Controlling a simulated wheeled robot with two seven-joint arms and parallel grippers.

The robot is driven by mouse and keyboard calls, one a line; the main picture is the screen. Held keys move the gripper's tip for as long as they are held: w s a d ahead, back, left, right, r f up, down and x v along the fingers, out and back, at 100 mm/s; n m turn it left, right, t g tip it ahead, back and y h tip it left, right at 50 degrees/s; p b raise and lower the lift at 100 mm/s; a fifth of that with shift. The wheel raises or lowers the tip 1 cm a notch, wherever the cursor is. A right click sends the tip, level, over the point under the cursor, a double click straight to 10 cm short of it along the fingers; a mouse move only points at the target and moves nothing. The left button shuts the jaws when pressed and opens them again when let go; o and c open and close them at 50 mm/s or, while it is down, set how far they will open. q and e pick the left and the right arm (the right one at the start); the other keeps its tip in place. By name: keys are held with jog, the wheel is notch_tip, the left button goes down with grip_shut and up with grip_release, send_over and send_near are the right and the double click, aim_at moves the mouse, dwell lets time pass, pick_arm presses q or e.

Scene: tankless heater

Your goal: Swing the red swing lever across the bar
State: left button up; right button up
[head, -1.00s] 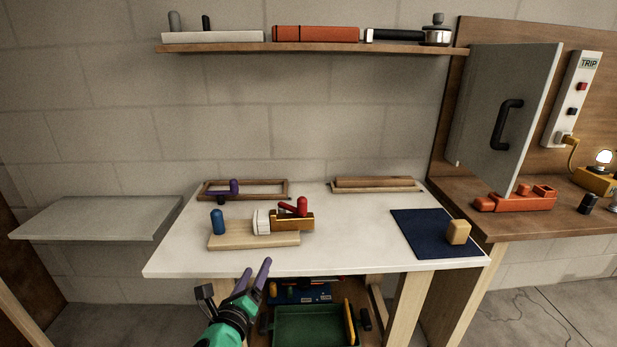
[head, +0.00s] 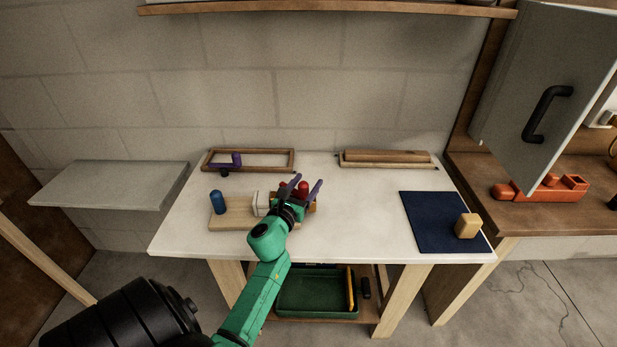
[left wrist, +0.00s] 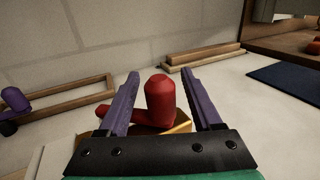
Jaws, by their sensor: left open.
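The red swing lever (left wrist: 160,101) has an upright rounded knob and a red arm reaching left from it, in the left wrist view. It sits on a brass-coloured block (left wrist: 178,128) on the wooden board (head: 230,219). In the head view the red knob (head: 303,187) shows just between the fingers. My left gripper (left wrist: 160,92) is open, with one purple finger on each side of the knob and visible gaps. In the head view my left gripper (head: 304,187) hides much of the block. I cannot tell which part is the bar. My right gripper is not in view.
A blue peg (head: 217,202) and a white cylinder (head: 262,203) stand on the board. Behind are a wooden frame (head: 266,152) with a purple lever (head: 235,160) and wooden strips (head: 388,158). A blue mat (head: 430,232) with a tan block (head: 467,226) lies right. The table between is clear.

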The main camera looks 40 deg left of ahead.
pick_arm(q)
jog(key=shift+w+a+r, duration=0.1)
jog(key=shift+w, duration=0.45)
grip_shut()
dwell(1.0)
